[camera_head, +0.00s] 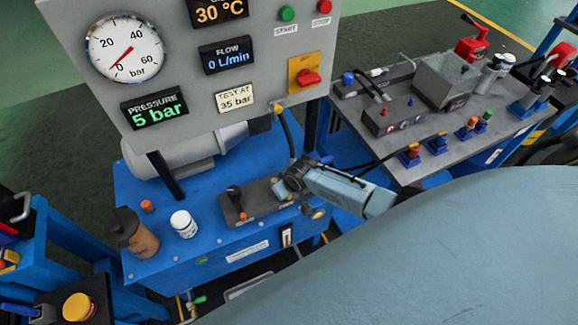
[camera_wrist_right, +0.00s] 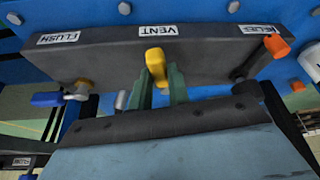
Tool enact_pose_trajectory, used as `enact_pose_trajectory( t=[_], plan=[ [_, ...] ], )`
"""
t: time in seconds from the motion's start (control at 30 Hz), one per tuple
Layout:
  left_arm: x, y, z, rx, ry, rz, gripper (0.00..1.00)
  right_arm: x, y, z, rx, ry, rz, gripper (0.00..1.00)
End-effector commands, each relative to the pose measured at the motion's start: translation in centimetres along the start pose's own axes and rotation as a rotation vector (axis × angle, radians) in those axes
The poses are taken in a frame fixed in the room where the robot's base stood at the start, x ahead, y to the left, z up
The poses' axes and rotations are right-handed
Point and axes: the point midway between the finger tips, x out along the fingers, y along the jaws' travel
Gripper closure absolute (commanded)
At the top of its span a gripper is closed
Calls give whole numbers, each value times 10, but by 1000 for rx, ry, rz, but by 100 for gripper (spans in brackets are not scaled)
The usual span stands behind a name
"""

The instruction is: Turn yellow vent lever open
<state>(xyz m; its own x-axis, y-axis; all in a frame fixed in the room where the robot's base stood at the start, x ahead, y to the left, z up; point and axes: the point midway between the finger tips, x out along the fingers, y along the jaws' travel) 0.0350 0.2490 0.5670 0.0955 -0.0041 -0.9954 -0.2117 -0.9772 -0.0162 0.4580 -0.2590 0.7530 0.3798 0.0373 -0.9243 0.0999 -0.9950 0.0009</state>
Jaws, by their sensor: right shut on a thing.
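The yellow vent lever (camera_wrist_right: 155,65) is in the middle of the wrist view, below the VENT label (camera_wrist_right: 158,30) on a dark block (camera_wrist_right: 215,58). My right gripper (camera_wrist_right: 160,88) is shut on it, with one greenish finger on each side of the lever. In the head view my right gripper (camera_head: 283,190) reaches in from the right over the dark block (camera_head: 255,202) on the blue stand; it hides the lever there. My left gripper is not in view.
A blue lever (camera_wrist_right: 46,98) under the FLUSH label and an orange-tipped one (camera_wrist_right: 276,45) flank the vent lever. The gauge panel (camera_head: 185,75) rises behind, its display reading 5 bar. A brown bottle (camera_head: 132,235) and white jar (camera_head: 184,223) stand left of the block.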

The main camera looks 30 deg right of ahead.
Motion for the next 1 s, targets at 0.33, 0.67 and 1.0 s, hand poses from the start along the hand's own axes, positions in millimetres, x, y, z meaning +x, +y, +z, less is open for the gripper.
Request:
enact_pose_trajectory(
  t=[0.33, 0.67, 1.0],
  plan=[
    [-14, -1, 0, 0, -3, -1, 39, 0, -12, -2, 174, 0, 70, 100],
    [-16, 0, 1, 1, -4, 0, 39, 1, -14, -2, 222, 1, 91, 100],
    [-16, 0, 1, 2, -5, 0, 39, 1, -15, -2, 224, 2, 90, 81]
  ],
)
